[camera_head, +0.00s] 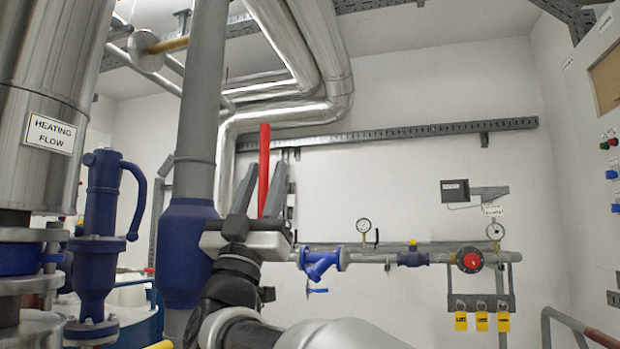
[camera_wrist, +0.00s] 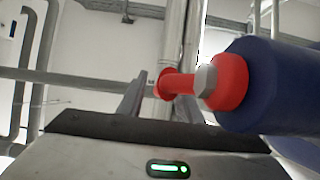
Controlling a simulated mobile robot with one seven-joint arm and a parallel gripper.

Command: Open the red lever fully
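The red lever (camera_head: 264,168) stands upright in the head view, a straight bar beside the grey pipe with the blue valve body (camera_head: 187,250). My gripper (camera_head: 263,178) points upward, with its two grey fingers apart, one on each side of the lever in this view. In the wrist view the lever's red part (camera_wrist: 177,83) and hex bolt join the blue body (camera_wrist: 270,85) at the right. The red part's end shows between the fingers of my gripper (camera_wrist: 158,95). I cannot tell whether a finger touches the lever. The lever's lower end is hidden behind my gripper.
A blue pump-like fitting (camera_head: 98,215) and a silver tank (camera_head: 50,90) labelled HEATING FLOW stand at the left. A thin pipe with gauges (camera_head: 363,226) and a red round device (camera_head: 469,260) runs along the back wall.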

